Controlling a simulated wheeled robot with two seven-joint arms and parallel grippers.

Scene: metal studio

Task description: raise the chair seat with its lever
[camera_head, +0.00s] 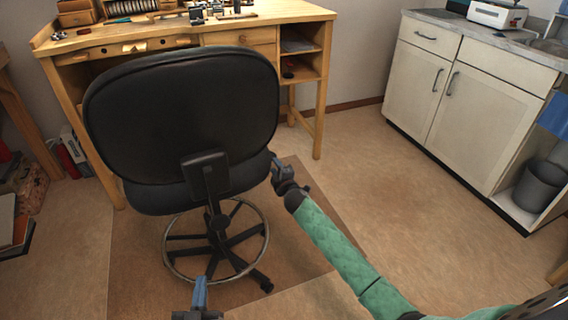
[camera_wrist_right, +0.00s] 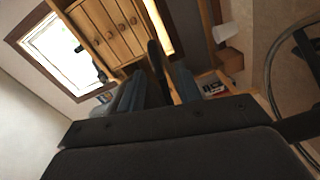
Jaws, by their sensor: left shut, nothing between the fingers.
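The black office chair (camera_head: 180,115) stands with its backrest toward me, above a five-armed base with a foot ring (camera_head: 168,250). My right gripper (camera_head: 279,168) is at the right edge of the seat. In the right wrist view its two blue-grey fingers (camera_wrist_right: 156,90) are apart. A thin dark bar (camera_wrist_right: 155,58), which looks like the lever, shows between them; I cannot tell whether they touch it. In the head view the lever is not clear, hidden by the gripper and seat. My left gripper (camera_head: 200,292) is shut and empty at the bottom, in front of the chair base.
A wooden workbench (camera_head: 290,14) with tools stands behind the chair. White cabinets (camera_head: 470,95) stand at the right, with a grey bin (camera_head: 540,185) in an open bay. The floor between chair and cabinets is clear apart from my right arm.

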